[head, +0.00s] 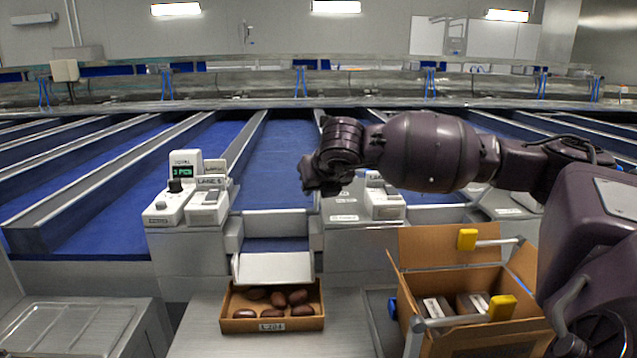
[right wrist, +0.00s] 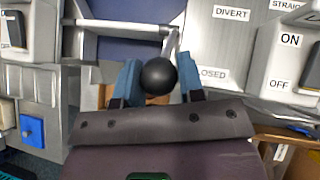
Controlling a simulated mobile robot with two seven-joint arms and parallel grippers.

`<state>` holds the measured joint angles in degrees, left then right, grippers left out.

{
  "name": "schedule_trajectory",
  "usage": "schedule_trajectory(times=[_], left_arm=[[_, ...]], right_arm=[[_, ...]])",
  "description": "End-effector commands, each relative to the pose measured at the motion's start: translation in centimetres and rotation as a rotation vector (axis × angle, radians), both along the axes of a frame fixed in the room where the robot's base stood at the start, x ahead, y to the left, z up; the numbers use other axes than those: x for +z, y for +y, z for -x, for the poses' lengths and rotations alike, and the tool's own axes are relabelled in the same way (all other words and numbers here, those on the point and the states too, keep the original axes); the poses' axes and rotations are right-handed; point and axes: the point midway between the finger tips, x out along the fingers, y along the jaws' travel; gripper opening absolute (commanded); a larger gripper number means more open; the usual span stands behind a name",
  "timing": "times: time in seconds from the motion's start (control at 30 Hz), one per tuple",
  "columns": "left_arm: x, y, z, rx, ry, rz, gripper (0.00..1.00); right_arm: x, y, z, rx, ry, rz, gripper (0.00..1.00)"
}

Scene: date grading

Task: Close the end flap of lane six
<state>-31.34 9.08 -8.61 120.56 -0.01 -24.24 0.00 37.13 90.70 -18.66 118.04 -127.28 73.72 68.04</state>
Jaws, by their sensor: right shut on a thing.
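The lane mouth in the middle of the head view has a pale end flap (head: 273,268) that slopes down and outward over a carton of dates (head: 272,323), so it stands open. My right gripper (head: 318,188) is at the right side of this mouth. In the right wrist view, its blue-padded fingers (right wrist: 158,85) are shut on a round black knob (right wrist: 158,76). A "CLOSED" label (right wrist: 211,74) is on the metal just right of the fingers. The knob is hidden behind the gripper in the head view. My left gripper is not in view.
Control boxes stand left (head: 205,205) and right (head: 385,202) of the mouth. An ON/OFF switch box (right wrist: 290,55) is close right of the gripper in the wrist view. An open cardboard box (head: 450,245) with packs inside stands at the front right, below my right arm.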

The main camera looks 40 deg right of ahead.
Motion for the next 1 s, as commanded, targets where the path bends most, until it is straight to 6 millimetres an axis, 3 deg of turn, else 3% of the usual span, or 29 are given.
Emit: schedule_trajectory(times=[0.27,0.3,0.43,0.77,1.0], left_arm=[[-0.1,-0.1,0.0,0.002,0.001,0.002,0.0],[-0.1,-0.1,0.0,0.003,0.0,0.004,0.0],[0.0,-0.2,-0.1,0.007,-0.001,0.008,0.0],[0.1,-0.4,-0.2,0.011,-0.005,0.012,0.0],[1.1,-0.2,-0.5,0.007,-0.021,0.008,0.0]], right_arm=[[-0.4,0.1,0.0,0.001,0.007,-0.005,0.0],[-0.4,0.1,0.0,0.002,0.006,-0.005,0.4],[-0.3,0.1,0.0,0.001,0.006,-0.004,0.6],[0.1,0.1,0.1,0.001,0.002,-0.001,0.6],[2.5,0.9,2.1,0.001,-0.003,0.001,0.6]])
